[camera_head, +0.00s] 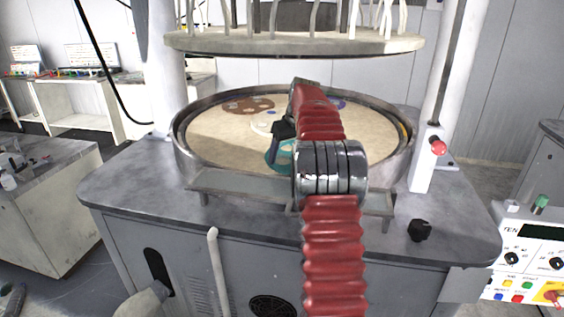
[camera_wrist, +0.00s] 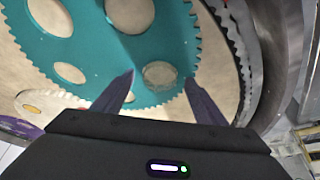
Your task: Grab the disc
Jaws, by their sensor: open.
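A teal toothed carrier plate (camera_wrist: 105,50) with several round holes lies on the beige platen (camera_wrist: 185,120) in the wrist view. A small greyish round disc (camera_wrist: 160,74) sits in one of its holes. My gripper (camera_wrist: 158,77) is open, with its two dark pointed fingers on the left and right of the disc. I cannot tell whether the fingers touch the plate. In the head view, part of the teal carrier (camera_head: 275,158) shows left of my red arm on the platen (camera_head: 215,130). The disc is hidden there.
A raised rim (camera_head: 180,145) surrounds the platen. A heavy upper plate (camera_head: 300,45) hangs above, between white columns (camera_head: 428,150). A black knob (camera_head: 419,230) stands on the front-right tabletop.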

